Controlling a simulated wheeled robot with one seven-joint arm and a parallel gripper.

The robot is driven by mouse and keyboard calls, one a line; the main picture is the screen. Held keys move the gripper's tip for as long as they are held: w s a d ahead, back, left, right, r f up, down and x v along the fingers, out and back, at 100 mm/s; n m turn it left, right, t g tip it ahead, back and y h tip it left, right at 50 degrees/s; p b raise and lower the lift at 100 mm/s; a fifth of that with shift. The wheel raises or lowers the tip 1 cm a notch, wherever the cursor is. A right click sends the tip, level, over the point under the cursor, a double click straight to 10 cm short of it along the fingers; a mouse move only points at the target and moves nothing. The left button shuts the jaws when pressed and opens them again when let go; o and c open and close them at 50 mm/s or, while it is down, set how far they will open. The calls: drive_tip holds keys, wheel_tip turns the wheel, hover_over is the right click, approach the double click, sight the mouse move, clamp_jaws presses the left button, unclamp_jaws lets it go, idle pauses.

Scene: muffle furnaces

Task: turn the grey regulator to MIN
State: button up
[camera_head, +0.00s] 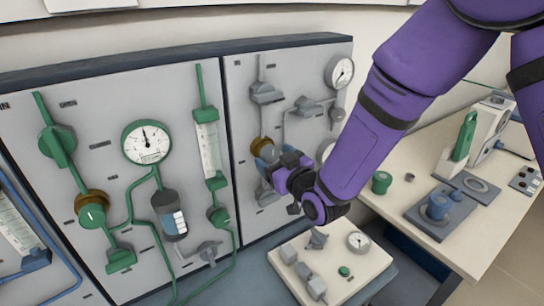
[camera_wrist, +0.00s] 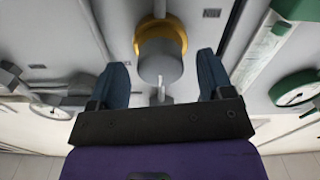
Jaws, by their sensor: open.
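The grey regulator (camera_head: 258,145) is on the right-hand grey panel in the head view, with a brass-coloured collar behind its knob. My gripper (camera_head: 271,162) is right at it and covers part of it. In the wrist view, the grey knob of the regulator (camera_wrist: 160,69) and its brass collar show between the two blue fingers of my gripper (camera_wrist: 161,62). The fingers are open, with a gap on each side of the knob. I see no contact, and I cannot tell how far the fingertips reach along the knob. No MIN mark or pointer is readable.
A green regulator (camera_head: 92,215), green pipes and a green-rimmed gauge (camera_head: 147,142) are on the left panel. A grey valve (camera_head: 266,93) and a white gauge (camera_head: 339,71) are near my arm. A pale block (camera_head: 335,262) with fittings stands below; a bench (camera_head: 480,235) is at right.

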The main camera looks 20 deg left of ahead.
drive_tip(key=shift+w+a, duration=0.45)
drive_tip(key=shift+a, duration=0.15)
drive_tip(key=shift+c, duration=0.5)
drive_tip(key=c, duration=0.8)
drive_tip(key=shift+c, duration=0.2)
